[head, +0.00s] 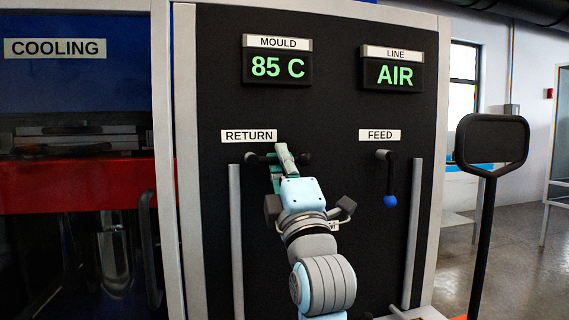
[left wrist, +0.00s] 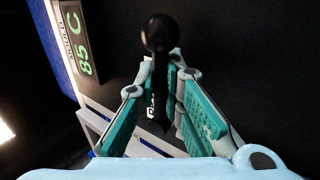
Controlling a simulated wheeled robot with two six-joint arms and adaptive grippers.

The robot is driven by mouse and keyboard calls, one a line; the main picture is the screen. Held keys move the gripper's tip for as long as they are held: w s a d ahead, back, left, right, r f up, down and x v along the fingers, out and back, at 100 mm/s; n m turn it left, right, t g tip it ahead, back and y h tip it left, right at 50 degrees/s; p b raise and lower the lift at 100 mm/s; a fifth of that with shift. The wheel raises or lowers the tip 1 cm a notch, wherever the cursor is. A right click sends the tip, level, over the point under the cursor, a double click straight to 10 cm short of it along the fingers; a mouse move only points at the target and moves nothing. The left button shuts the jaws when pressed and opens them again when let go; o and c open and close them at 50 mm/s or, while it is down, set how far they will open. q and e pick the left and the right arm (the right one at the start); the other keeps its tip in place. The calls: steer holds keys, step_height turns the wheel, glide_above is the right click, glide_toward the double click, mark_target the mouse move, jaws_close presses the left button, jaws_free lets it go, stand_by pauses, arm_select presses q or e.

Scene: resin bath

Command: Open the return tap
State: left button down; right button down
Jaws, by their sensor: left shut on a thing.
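The return tap's black lever (head: 257,158) lies about level under the RETURN label, with a dark knob (head: 305,158) at its right end. My left gripper (head: 283,156) is shut on this lever, between its left end and the knob. In the left wrist view the round black knob (left wrist: 159,33) stands out beyond the green finger pads, and the lever runs down between them. The fingers hide the lever's middle. My right gripper is not in view.
The feed tap (head: 391,175) hangs straight down with a blue knob, to the right. Grey vertical rails (head: 236,240) flank the taps. The displays above read MOULD 85 C (head: 278,67) and LINE AIR (head: 393,74). A dark sign on a post (head: 492,140) stands at right.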

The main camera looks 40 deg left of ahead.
arm_select(q)
steer(key=c, duration=1.7)
jaws_free()
steer(key=shift+r, duration=0.1)
